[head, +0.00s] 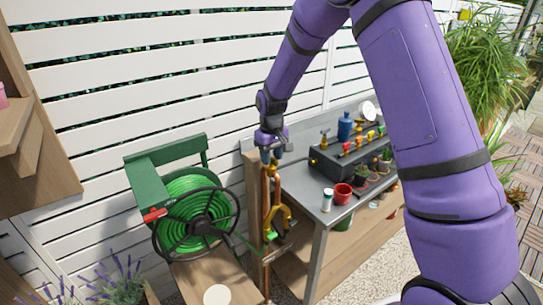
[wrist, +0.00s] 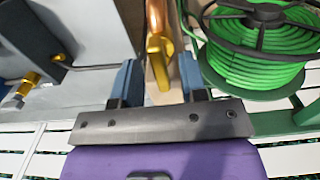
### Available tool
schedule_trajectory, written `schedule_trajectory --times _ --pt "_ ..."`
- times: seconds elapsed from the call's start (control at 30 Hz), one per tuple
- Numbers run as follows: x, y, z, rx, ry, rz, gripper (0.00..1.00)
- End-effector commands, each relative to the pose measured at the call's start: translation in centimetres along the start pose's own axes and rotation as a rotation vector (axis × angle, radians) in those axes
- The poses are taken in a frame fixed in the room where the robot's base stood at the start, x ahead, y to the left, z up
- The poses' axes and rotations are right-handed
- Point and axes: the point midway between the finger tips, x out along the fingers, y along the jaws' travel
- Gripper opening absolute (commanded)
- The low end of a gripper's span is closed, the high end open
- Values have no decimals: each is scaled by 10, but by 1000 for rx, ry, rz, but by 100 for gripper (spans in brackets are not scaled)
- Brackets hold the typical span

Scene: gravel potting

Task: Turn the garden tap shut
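The garden tap is a brass and yellow fitting (head: 280,215) on an upright copper pipe (head: 264,195) beside the potting bench. In the wrist view a copper part (wrist: 154,18) and a brass piece (wrist: 157,50) show between my two blue fingers. My gripper (head: 270,159) is at the top of the pipe, above the yellow fitting. In the wrist view my gripper (wrist: 158,66) is open, with a finger on each side of the brass piece and visible gaps. I cannot tell how the tap's handle is turned.
A green hose reel (head: 197,215) stands left of the pipe, and its hose also shows in the wrist view (wrist: 255,60). The grey bench (head: 310,200) to the right holds a dark box with valves (head: 335,160), a red pot (head: 342,194) and a white bottle (head: 327,200). A white slatted fence (head: 110,90) stands behind.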

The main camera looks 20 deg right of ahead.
Motion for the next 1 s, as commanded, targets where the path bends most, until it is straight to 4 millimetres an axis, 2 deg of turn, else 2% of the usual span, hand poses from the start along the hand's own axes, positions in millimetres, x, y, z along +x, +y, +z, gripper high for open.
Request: schedule_trajectory --times 0.13,0.17,0.3,0.33,0.67,1.0 --pt "0 0 0 0 0 0 39" --pt "0 0 0 0 0 0 35" --pt "0 0 0 0 0 0 3" --pt "0 0 0 0 0 0 0" --pt "0 0 0 25 0 0 0" --pt "0 0 0 224 0 1 0"
